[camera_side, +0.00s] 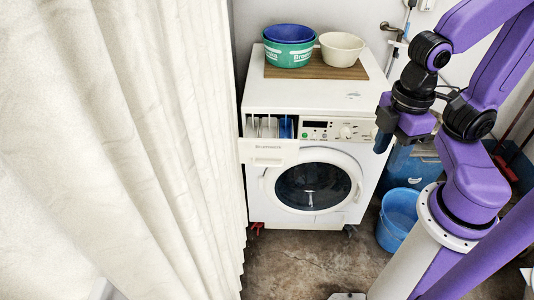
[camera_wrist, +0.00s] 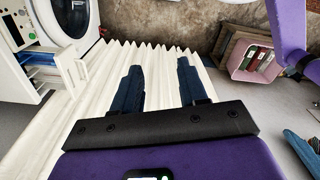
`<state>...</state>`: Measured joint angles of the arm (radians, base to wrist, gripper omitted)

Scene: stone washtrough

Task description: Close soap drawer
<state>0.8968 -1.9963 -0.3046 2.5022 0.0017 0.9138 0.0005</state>
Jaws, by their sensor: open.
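The soap drawer (camera_side: 268,152) is pulled out at the upper left of the white washing machine (camera_side: 355,190), its compartments (camera_side: 268,127) showing from above, one of them blue. In the wrist view the open drawer (camera_wrist: 72,68) is at the left edge, beside the round door (camera_wrist: 72,16). My gripper (camera_side: 383,140) is in front of the machine's right side in the side view, well to the right of the drawer and apart from it. In the wrist view my gripper (camera_wrist: 158,82) has two dark blue fingers spread apart, with nothing between them.
A cream curtain (camera_side: 120,150) hangs close to the drawer's left side. Basins (camera_side: 290,55) and a cream bowl (camera_side: 341,48) stand on a wooden board on the machine. A blue bucket (camera_side: 398,218) is on the floor at right. A pink crate (camera_wrist: 250,62) shows in the wrist view.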

